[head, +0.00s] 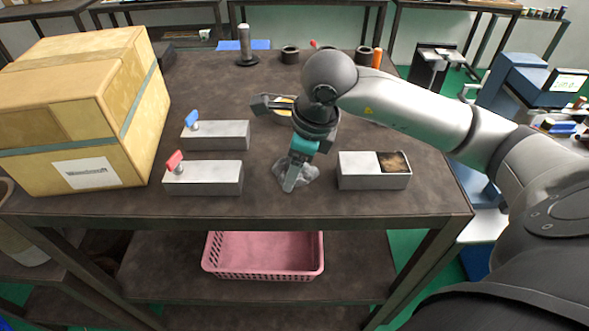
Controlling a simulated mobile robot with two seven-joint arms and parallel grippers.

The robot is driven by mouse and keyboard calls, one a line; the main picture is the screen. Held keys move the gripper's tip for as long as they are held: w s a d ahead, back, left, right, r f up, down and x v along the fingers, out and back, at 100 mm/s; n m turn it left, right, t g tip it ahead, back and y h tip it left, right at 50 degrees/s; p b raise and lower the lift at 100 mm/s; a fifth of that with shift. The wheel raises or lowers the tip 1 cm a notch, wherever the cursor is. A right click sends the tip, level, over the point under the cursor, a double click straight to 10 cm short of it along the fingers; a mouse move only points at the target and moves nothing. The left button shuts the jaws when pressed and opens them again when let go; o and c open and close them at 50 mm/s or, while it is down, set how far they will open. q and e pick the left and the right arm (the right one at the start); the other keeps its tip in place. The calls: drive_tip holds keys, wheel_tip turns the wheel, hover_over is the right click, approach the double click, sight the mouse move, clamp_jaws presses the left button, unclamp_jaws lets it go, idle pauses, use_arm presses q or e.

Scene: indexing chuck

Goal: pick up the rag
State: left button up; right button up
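The rag (312,173) is a small crumpled grey cloth lying on the dark tabletop (265,205), near its front edge. My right gripper (291,183) comes in from the right and points down, with its fingertips at the rag. The fingers overlap in this view and hide part of the cloth. I cannot tell whether they are open, or shut on the rag. My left gripper is not in view.
Two grey blocks, one with a blue key (216,135) and one with a red key (203,178), stand left. An open grey box (373,182) stands close right. A large carton (85,110) fills the left. A pink basket (263,268) sits on the lower shelf.

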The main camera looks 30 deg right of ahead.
clamp_jaws()
idle(0.3)
wheel_tip(320, 180, up, 20)
drive_tip(key=p, duration=0.2)
idle(0.5)
